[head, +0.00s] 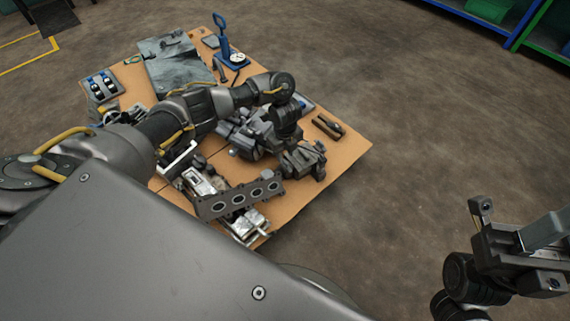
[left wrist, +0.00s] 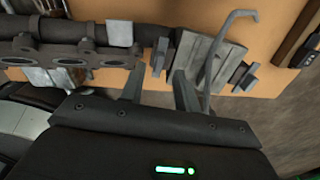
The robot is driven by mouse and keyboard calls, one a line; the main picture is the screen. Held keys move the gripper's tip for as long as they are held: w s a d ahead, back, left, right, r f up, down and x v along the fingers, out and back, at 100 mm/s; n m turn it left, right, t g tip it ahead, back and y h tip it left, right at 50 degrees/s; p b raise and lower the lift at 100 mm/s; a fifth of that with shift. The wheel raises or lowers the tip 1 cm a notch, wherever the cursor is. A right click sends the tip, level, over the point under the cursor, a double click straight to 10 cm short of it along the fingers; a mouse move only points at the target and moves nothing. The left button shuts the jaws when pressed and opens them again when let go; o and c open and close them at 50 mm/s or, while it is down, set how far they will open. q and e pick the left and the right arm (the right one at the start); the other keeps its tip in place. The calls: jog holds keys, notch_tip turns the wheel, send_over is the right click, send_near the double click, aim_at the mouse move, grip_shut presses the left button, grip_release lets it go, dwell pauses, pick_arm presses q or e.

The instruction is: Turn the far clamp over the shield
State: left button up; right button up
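A dark bar with several round ports (head: 238,199) lies near the table's front edge; it also shows at the left of the left wrist view (left wrist: 70,62). In that view, a grey block (left wrist: 198,60) with a bent grey rod (left wrist: 226,50) looks like a clamp, to the right of the bar. I cannot tell for sure which part is the shield. My left gripper (head: 303,160) is over the table's right part. In the left wrist view its fingers (left wrist: 157,88) are apart with nothing clearly held, close to the block. My right gripper (head: 535,240) is off the table, its fingers unclear.
Shelving (head: 500,25) stands far right. The floor around is clear.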

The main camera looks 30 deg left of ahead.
aim_at(285, 161)
pick_arm(q)
jog(key=shift+f+b, duration=0.65)
jog(key=shift+f, duration=1.15)
grip_shut()
